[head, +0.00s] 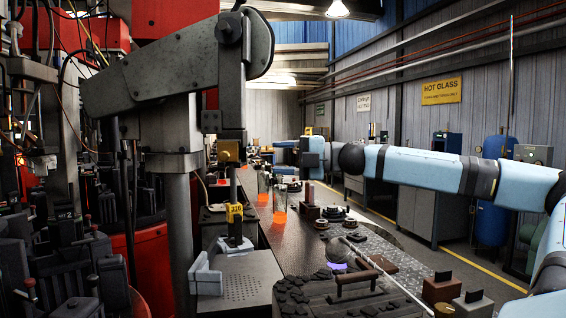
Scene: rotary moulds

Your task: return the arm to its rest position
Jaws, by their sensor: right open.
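My right arm (420,167) comes in from the right in the head view. Its light blue links with dark bands reach left, nearly level, above the benches to a black joint. My right gripper (308,160) is at the far end, beyond that joint. It is small and partly hidden by the wrist, and it is open. I see nothing held in it. It is in the air above the far part of the dark bench, apart from the things on it. My left gripper is not in view.
A grey machine arm (170,68) and red machinery fill the left. Glowing orange pieces (280,216) stand on the dark bench (300,245). A black mould-like block with a handle (345,290) is in front. Blue tanks (492,215) and cabinets line the right wall.

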